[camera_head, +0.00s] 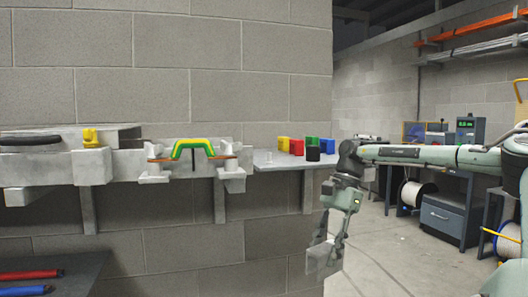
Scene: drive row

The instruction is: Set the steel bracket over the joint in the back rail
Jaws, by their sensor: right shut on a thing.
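My right gripper (339,238) hangs pointing down, right of the wall ledge and below its height. It is shut on a light grey plate-like piece (322,259), which looks like the steel bracket; its full shape is partly hidden by the fingers. On the ledge, a thin orange-brown rail (222,157) runs between two pale grey supports. A green and yellow arched piece (193,148) stands over the rail's middle, with a dark upright strip under it. I cannot make out the joint clearly. The bracket is well apart from the rail. My left gripper is out of view.
A grey shelf (270,161) carries red, blue, yellow, green and black small items. A bench (50,268) with red and blue tools is lower left.

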